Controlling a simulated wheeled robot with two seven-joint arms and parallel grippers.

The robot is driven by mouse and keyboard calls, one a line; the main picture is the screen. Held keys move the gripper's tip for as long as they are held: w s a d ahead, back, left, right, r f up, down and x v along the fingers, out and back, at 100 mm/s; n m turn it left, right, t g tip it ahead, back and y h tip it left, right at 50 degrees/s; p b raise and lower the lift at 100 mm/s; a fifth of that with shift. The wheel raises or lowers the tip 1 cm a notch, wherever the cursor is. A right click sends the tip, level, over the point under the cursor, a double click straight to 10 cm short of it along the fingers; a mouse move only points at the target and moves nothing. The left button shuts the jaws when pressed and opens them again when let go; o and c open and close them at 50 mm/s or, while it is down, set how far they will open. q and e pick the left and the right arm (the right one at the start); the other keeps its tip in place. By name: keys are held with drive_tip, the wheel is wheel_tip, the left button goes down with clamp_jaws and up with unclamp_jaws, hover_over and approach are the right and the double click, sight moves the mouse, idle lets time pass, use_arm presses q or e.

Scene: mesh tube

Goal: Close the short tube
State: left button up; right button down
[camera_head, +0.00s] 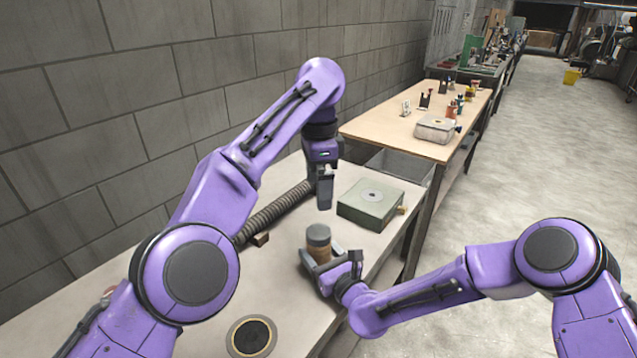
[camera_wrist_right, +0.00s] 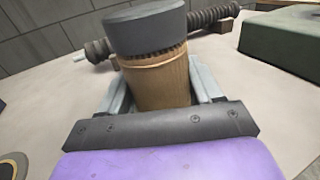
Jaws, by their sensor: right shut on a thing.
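The short tube (camera_head: 317,250) is a brown wood-like cylinder standing upright on the table. A dark grey cap (camera_head: 318,234) sits on its top. In the right wrist view the cap (camera_wrist_right: 146,27) covers the tube's (camera_wrist_right: 160,82) upper end, with a narrow ridged band showing just below it. My right gripper (camera_head: 322,258) is shut around the tube low down, one finger on each side. My left gripper (camera_head: 324,197) points down above the table, behind the tube and apart from it. Its fingers overlap in view, so its opening is unclear.
A long ribbed hose (camera_head: 275,212) lies on wooden supports near the wall. A green box (camera_head: 370,203) with a pale disc on top stands right of my left gripper. A round dark disc (camera_head: 252,337) lies at the front. The table between disc and tube is clear.

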drive_tip(key=shift+c, duration=0.6)
unclamp_jaws()
drive_tip(key=b+v, duration=0.2)
drive_tip(key=v, duration=0.8)
drive_tip(key=shift+w+d+f, duration=0.1)
drive_tip(key=shift+f, duration=0.05)
drive_tip(key=shift+s+d, duration=0.1)
drive_tip(key=shift+s, duration=0.15)
